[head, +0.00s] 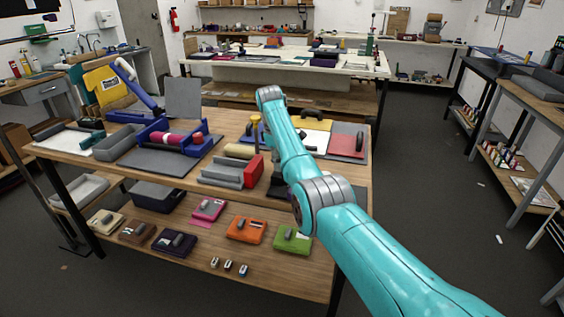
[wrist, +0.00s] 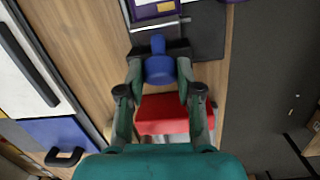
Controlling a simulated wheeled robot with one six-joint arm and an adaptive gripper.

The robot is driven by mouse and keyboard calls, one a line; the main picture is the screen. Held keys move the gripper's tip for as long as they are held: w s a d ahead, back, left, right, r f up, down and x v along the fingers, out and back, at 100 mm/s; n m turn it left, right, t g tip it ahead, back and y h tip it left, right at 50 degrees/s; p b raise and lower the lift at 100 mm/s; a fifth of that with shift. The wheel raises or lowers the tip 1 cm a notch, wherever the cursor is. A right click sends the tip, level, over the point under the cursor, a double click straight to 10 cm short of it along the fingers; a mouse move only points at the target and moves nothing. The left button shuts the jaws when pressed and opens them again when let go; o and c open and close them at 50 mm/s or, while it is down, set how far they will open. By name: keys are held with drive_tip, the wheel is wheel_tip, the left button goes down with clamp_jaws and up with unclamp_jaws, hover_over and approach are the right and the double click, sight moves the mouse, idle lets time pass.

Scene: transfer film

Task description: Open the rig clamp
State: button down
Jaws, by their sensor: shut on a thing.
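My gripper (wrist: 160,70) is shut on a blue rounded handle (wrist: 159,67), with a finger on each side of it. A dark crossbar (wrist: 177,49) lies just beyond the handle, next to a dark plate (wrist: 205,30). I take the handle for part of the rig clamp, but cannot tell whether the clamp is open. In the head view my turquoise arm reaches over the table and hides the gripper.
A red block (wrist: 163,114) lies below the gripper in the wrist view. A white panel (wrist: 25,75) and a blue panel with a black handle (wrist: 65,157) lie to the left. The table (head: 80,152) holds many items; its lower shelf (head: 180,262) bears several coloured pads.

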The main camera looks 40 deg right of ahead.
drive_tip(key=shift+w+g, duration=0.3)
drive_tip(key=shift+w, duration=0.1)
drive_tip(key=shift+a, duration=0.1)
drive_tip(key=shift+f+g+h, duration=0.1)
drive_tip(key=shift+g+h, duration=0.3)
drive_tip(key=shift+h, duration=0.1)
drive_tip(key=c, duration=0.8)
unclamp_jaws()
drive_tip(key=shift+s+a, duration=0.1)
drive_tip(key=shift+o, duration=0.2)
wheel_tip(320, 180, up, 10)
